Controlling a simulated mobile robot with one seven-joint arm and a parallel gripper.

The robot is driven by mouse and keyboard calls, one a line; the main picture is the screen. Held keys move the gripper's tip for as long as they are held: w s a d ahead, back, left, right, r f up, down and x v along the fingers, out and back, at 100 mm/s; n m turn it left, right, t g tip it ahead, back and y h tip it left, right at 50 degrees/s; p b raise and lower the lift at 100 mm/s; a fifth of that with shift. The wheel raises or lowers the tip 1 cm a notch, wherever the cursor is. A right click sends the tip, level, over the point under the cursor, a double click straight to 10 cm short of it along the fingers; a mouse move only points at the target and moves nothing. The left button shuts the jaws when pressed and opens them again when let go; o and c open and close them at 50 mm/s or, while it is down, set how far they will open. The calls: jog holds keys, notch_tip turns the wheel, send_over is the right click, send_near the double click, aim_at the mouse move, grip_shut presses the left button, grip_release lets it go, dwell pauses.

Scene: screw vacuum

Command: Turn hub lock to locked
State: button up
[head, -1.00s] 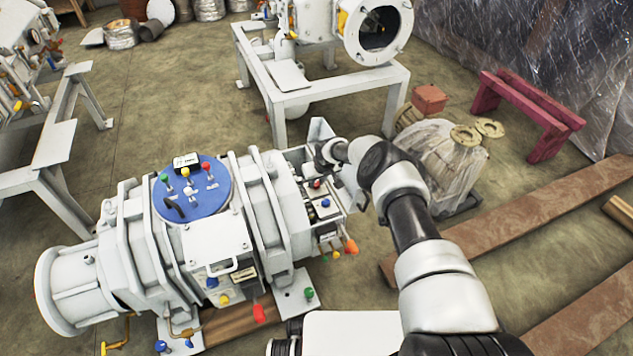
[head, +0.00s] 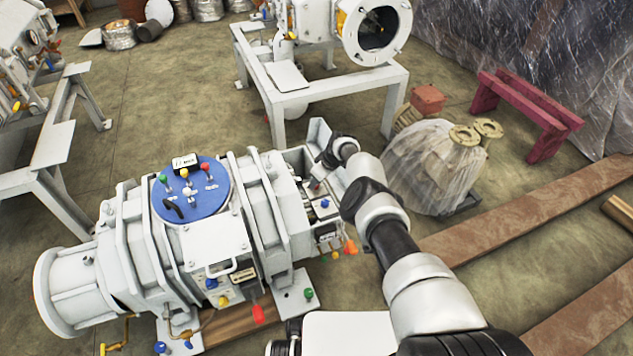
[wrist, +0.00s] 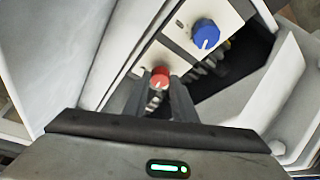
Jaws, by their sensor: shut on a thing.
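The white vacuum pump (head: 140,240) lies across the left and middle of the head view. At its right end is a small panel with a red knob (wrist: 159,78) and a blue knob (wrist: 205,33), both in the wrist view. The blue knob also shows in the head view (head: 325,203). My gripper (wrist: 162,88) has its two fingers on either side of the red knob and is shut on it. The knob's top shows between the fingertips. My wrist partly hides the panel in the head view. I cannot read which knob is the hub lock.
A blue round panel (head: 185,208) with small coloured knobs sits on top of the pump. A dark recess with white walls (wrist: 245,65) lies right of the knobs in the wrist view. A wrapped bundle (head: 425,175) stands close to the right of my arm.

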jog(key=shift+s+d+f, duration=0.15)
jog(key=o, duration=1)
jog(key=shift+o, duration=0.2)
jog(key=shift+r+p, duration=0.55)
jog(key=p+v, duration=1.6)
jog(key=p, duration=0.2)
jog(key=shift+r, duration=0.25)
jog(key=shift+s+d, duration=0.1)
jog(key=shift+s, duration=0.05)
